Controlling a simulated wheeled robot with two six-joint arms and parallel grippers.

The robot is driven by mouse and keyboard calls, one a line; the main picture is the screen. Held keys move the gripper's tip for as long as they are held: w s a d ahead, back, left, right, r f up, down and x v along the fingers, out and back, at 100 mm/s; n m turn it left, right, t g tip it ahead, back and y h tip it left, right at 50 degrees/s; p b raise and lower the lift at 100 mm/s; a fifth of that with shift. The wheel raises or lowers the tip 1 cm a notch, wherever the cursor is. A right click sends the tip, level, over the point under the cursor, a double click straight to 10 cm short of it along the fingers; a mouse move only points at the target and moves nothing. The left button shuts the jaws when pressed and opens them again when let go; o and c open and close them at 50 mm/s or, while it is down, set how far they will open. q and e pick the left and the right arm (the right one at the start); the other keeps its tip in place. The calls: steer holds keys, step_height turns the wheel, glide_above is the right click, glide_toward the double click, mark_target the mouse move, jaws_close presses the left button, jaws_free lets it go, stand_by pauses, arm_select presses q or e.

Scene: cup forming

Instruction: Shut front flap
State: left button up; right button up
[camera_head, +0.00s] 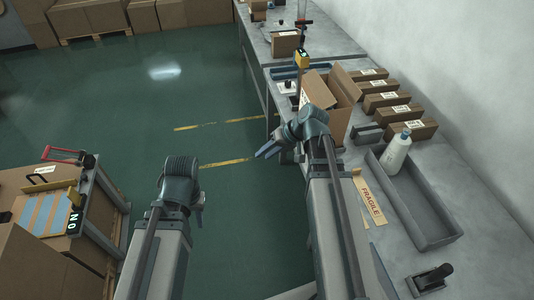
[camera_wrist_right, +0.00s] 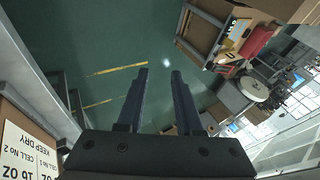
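An open brown carton (camera_head: 342,117) stands on the grey bench, with raised flaps (camera_head: 317,90) showing at its top. Which one is the front flap I cannot tell. My right gripper (camera_head: 262,153) is left of the carton, apart from it, pointing left over the floor. In the right wrist view its two fingers (camera_wrist_right: 158,78) stand apart with nothing between them. A carton with a printed label (camera_wrist_right: 30,150) fills the lower left of that view. My left gripper (camera_head: 200,196) hangs over the floor, far from the carton; its fingers are mostly hidden.
Several small boxes (camera_head: 381,86) line the wall behind the carton. A grey tray (camera_head: 434,226) holds a white bottle (camera_head: 397,151). A FRAGILE label strip (camera_head: 368,197) lies near the bench edge. A cart with boxes (camera_head: 88,245) is at left. The green floor between is clear.

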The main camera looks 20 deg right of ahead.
steer(key=shift+s+a+f, duration=0.1)
steer(key=shift+s+a, duration=0.05)
steer(key=shift+a, duration=0.2)
steer(key=c, duration=0.4)
steer(key=s+a+g, duration=0.1)
steer(key=a, duration=0.1)
steer(key=s+a+f+n+h, duration=0.1)
steer(key=s+a, duration=0.1)
steer(key=a, duration=0.1)
steer(key=s+a+f+n+g, duration=0.1)
steer(key=a, duration=0.1)
steer(key=shift+s+a+f+g+h, duration=0.2)
steer(key=shift+s+g+h, duration=0.1)
steer(key=shift+s+h, duration=0.1)
jaws_close()
steer(key=s+a+f+n+g+h, duration=0.1)
steer(key=s+a+n+h, duration=0.2)
steer(key=s, duration=0.6)
steer(key=shift+a+f+g+h, duration=0.2)
steer(key=shift+a+g+h, duration=0.1)
steer(key=shift+a+h, duration=1.3)
